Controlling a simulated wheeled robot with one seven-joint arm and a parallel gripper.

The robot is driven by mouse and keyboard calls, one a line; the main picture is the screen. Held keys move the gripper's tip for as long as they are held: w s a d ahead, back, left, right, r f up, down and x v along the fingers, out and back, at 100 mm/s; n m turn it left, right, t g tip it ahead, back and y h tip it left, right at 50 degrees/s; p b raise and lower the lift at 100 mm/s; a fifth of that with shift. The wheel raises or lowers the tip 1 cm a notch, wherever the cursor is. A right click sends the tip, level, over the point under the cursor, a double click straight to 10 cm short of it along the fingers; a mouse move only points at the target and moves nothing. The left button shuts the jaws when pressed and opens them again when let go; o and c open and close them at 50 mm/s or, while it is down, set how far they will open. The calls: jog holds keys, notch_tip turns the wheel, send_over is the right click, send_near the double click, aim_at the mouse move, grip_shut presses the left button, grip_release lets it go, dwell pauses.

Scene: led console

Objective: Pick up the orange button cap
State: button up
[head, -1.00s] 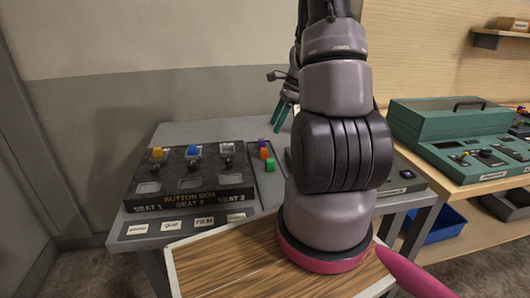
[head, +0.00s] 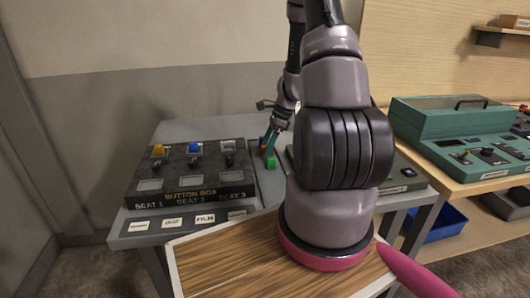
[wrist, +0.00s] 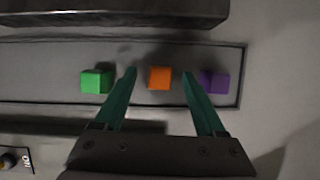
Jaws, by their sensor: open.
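The orange button cap (wrist: 159,78) is a small cube in a shallow tray (wrist: 50,62), between a green cap (wrist: 96,81) and a purple cap (wrist: 214,82) in the wrist view. My gripper (wrist: 159,73) is open and empty, with its two teal fingers to either side of the orange cap in that view. I cannot tell how far above the cap the fingertips are. In the head view my gripper (head: 267,147) is over the tray and mostly hides the orange and purple caps. The green cap (head: 270,163) shows in front of it.
The button box (head: 190,198) stands left of the tray, with a yellow cap (head: 158,150) and a blue cap (head: 194,147) on it. Labelled cards (head: 171,222) lie along the front edge. A teal console (head: 440,118) stands on the right.

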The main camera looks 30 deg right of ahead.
grip_shut()
jog(key=shift+r, duration=0.1)
